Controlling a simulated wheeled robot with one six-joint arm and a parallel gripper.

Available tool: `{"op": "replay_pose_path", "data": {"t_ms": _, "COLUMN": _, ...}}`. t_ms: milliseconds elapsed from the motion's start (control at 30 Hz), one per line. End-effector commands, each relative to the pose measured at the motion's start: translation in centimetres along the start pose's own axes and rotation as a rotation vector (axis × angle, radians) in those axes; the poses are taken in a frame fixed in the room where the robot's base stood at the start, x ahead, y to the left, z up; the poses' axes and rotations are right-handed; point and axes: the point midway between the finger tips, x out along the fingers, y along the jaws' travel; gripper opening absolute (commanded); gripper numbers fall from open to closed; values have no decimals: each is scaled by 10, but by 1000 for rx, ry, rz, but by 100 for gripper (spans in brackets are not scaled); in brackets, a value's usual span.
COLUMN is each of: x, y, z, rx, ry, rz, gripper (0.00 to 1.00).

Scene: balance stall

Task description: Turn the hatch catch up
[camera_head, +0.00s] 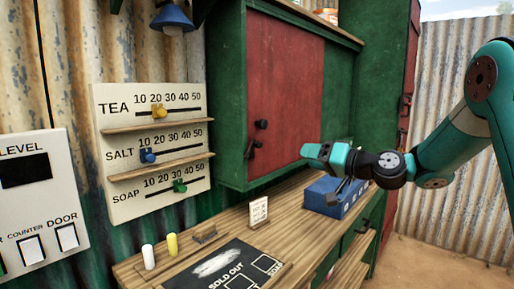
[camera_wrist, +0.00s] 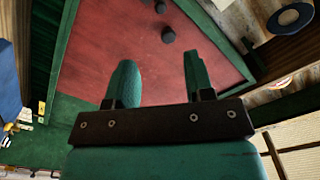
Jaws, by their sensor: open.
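The red hatch (camera_head: 285,85) is closed in the green cabinet front. Near its lower left edge is a dark catch (camera_head: 253,148), its short arm slanting down and left. A dark round knob (camera_head: 262,124) sits just above it. My gripper (camera_head: 318,165) is open and empty, in front of the hatch's lower right, apart from the catch. In the wrist view its fingers (camera_wrist: 157,65) stand apart before the red hatch panel (camera_wrist: 95,50). Dark fittings, including a round one (camera_wrist: 168,35), show beyond the fingertips; which is the catch is unclear there.
A blue box (camera_head: 322,198) stands on the wooden counter (camera_head: 205,262) below my gripper. A small white card (camera_head: 259,211), white and yellow sticks and a SOLD OUT board (camera_head: 215,270) are also there. The slider panel (camera_head: 105,150) hangs left of the cabinet.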

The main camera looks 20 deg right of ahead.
Motion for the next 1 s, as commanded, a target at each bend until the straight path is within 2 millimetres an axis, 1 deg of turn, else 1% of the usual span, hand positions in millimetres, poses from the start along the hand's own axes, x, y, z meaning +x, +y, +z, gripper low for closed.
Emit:
{"op": "replay_pose_path", "data": {"t_ms": 67, "x": 4, "y": 2, "z": -3, "rx": 5, "ry": 17, "rz": -4, "gripper": 48}}
{"op": "replay_pose_path", "data": {"t_ms": 167, "x": 20, "y": -4, "z": -2, "rx": 4, "ry": 11, "rz": -13, "gripper": 48}}
{"op": "replay_pose_path", "data": {"t_ms": 367, "x": 67, "y": -11, "z": 2, "rx": 3, "ry": 2, "rz": -22, "gripper": 48}}
{"op": "replay_pose_path", "data": {"t_ms": 500, "x": 100, "y": -12, "z": 2, "rx": 3, "ry": 1, "rz": -22, "gripper": 48}}
{"op": "replay_pose_path", "data": {"t_ms": 700, "x": 143, "y": -12, "z": 2, "rx": 4, "ry": 2, "rz": -20, "gripper": 48}}
{"op": "replay_pose_path", "data": {"t_ms": 833, "x": 164, "y": -11, "z": 2, "rx": 3, "ry": 4, "rz": -18, "gripper": 48}}
{"op": "replay_pose_path", "data": {"t_ms": 1000, "x": 179, "y": -8, "z": 2, "rx": 3, "ry": 5, "rz": -15, "gripper": 48}}
